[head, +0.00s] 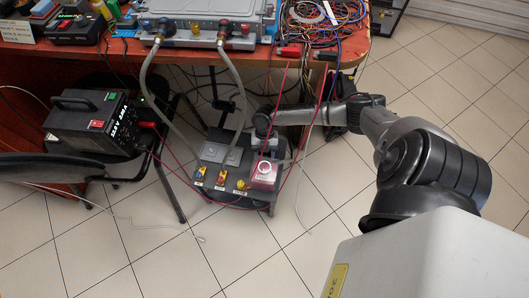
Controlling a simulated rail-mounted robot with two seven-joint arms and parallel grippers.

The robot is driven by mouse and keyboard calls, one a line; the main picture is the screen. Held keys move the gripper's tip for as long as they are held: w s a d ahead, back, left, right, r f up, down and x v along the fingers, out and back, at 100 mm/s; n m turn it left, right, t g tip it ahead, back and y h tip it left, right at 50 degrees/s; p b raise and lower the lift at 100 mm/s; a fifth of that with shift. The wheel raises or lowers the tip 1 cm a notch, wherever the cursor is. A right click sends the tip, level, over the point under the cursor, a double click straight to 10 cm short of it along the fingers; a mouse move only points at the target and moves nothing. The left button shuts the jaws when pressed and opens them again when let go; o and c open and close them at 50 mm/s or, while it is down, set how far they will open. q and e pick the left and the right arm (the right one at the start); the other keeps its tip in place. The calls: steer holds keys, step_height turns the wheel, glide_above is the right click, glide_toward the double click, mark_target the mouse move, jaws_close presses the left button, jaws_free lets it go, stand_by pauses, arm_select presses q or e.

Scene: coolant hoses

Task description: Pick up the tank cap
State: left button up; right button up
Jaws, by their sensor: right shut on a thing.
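My right arm reaches in from the right. Its gripper (265,146) points down over a grey cooling unit (212,154) standing low near the floor. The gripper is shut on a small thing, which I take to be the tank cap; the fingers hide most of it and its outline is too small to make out. Just below the fingertips is a reddish tank top (264,173) with a pale round ring on it. I cannot tell whether the held cap is clear of the tank. My left gripper is not in view.
Two grey hoses (236,80) run from the unit up to a silver case (207,12) on the red-brown table. Thin red cables hang on both sides of the gripper. A black power supply (92,122) rests on a chair at left. Tiled floor is open in front.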

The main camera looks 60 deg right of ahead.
step_height(320, 180, up, 6)
steer(key=p, duration=0.5)
steer(key=shift+r, duration=0.1)
steer(key=w+d+b, duration=0.2)
steer(key=d+b, duration=0.2)
steer(key=d, duration=0.5)
steer(key=w+d+b, duration=0.2)
steer(key=d+b, duration=0.1)
steer(key=d, duration=0.7)
steer(key=shift+w+b, duration=0.35)
